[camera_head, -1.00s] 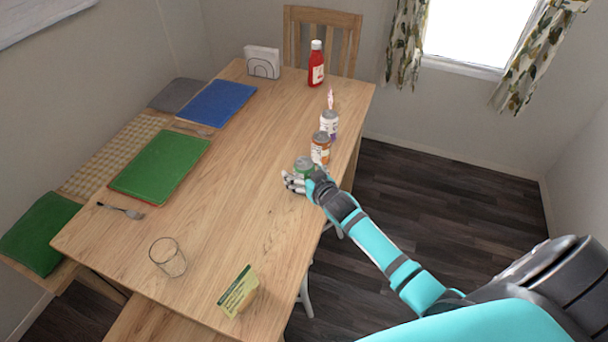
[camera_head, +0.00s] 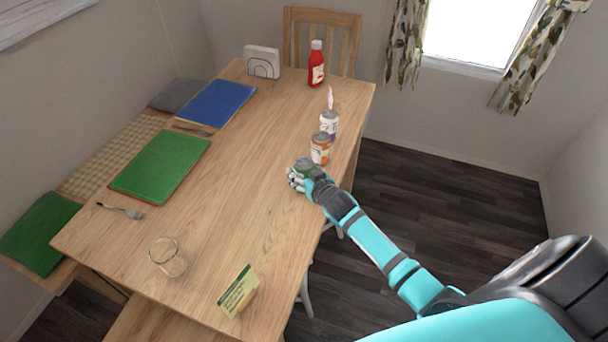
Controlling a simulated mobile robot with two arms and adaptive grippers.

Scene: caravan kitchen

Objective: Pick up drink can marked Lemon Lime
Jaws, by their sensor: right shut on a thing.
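A green drink can (camera_head: 305,165) with a grey top stands near the right edge of the wooden table. Its label is too small and too covered to read. My right gripper (camera_head: 299,180) is shut around the can, with its fingers on the near left side. The gripper hides the can's lower part, so I cannot tell if its base touches the table. My left gripper is not in view.
An orange can (camera_head: 320,148) stands just behind the held can, with a white and purple can (camera_head: 329,123) beyond it. A red ketchup bottle (camera_head: 316,64) stands farther back. A glass (camera_head: 168,257) and a small card (camera_head: 238,291) are at the front. The table's middle is clear.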

